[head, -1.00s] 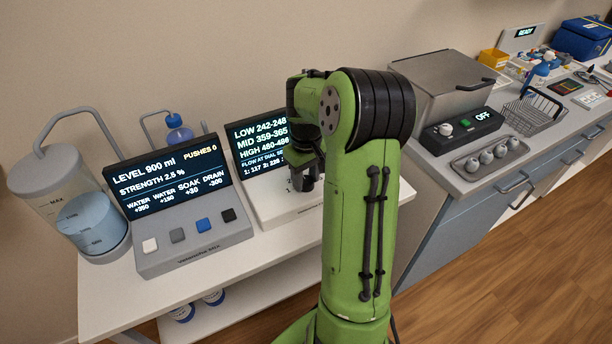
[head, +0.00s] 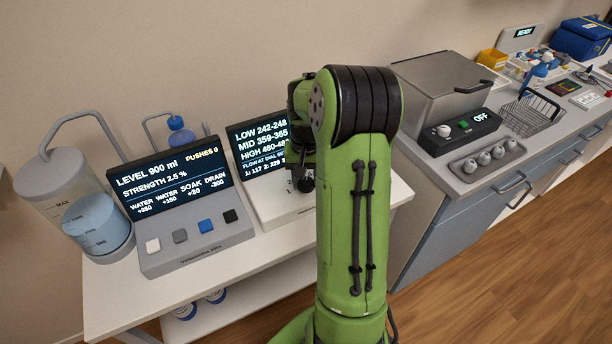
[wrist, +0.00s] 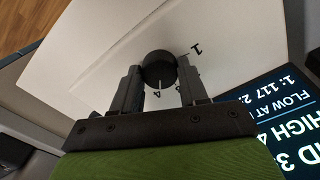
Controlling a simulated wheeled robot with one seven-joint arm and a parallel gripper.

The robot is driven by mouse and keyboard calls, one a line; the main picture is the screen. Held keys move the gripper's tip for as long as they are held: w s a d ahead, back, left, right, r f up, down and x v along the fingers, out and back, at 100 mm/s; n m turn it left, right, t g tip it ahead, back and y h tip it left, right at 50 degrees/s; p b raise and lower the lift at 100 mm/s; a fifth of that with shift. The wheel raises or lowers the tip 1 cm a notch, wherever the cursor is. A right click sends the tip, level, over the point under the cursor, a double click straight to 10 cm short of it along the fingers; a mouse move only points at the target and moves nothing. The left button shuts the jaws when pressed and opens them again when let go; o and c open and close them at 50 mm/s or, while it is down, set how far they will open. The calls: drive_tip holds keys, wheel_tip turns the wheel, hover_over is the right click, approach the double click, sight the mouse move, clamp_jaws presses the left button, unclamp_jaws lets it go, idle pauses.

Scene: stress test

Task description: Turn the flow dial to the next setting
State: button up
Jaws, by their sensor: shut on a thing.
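The flow dial (wrist: 160,66) is a round black knob on a white panel, seen in the wrist view. Printed digits stand around it: a 1 at upper right and a 4 just below it; another beside the right finger is partly hidden. My gripper (wrist: 159,76) has one finger on each side of the knob and is shut on it. I cannot clearly tell which digit the dial points to. In the head view my gripper (head: 303,178) is low over the white panel (head: 283,208), and my arm hides much of it.
A dark screen (head: 257,150) behind the dial lists LOW, MID and HIGH ranges and flow at dial settings. Left of it stands a console (head: 195,250) with a screen and several buttons, then a clear water tank (head: 100,225). A steel bath (head: 440,85) stands right of my arm.

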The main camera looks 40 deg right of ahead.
sight(306, 181)
drive_tip(key=shift+m, duration=0.4)
drive_tip(key=o, duration=1)
drive_tip(key=shift+o, duration=0.2)
drive_tip(key=shift+r, duration=0.15)
wheel_tip(306, 181, up, 16)
drive_tip(key=p, duration=0.5)
drive_tip(key=shift+f, duration=0.25)
